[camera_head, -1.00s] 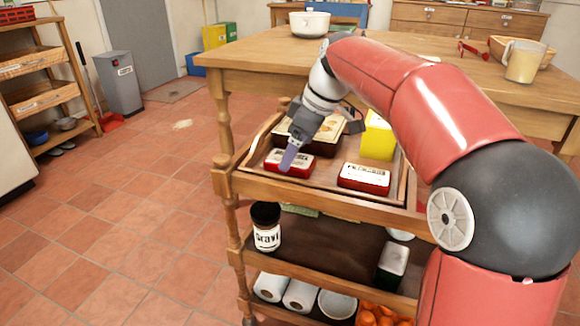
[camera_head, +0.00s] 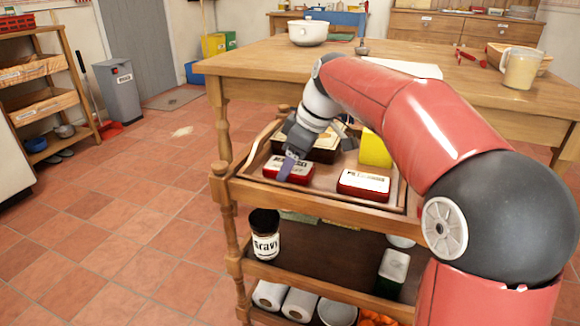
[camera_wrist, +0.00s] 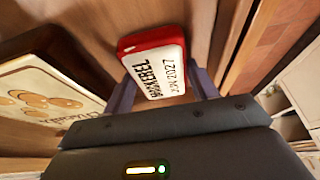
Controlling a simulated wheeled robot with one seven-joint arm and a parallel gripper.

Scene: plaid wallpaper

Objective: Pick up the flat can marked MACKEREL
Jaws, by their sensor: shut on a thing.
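The flat red can with a white label reading MACKEREL (camera_wrist: 157,64) lies between my two fingers in the wrist view. In the head view it is the left red can (camera_head: 300,175) in the wooden tray (camera_head: 322,197), partly hidden by my fingers. My gripper (camera_head: 287,169) points down at it and is shut on it. It also shows in the wrist view (camera_wrist: 163,92), with one finger on each side of the can. The can still appears to be at tray level.
A second red can (camera_head: 363,184) lies to the right in the tray. A dark box with a pictured lid (camera_wrist: 45,100) and a yellow box (camera_head: 375,148) stand behind. The tray is on a wooden trolley (camera_head: 320,212), close to the big table (camera_head: 440,85).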

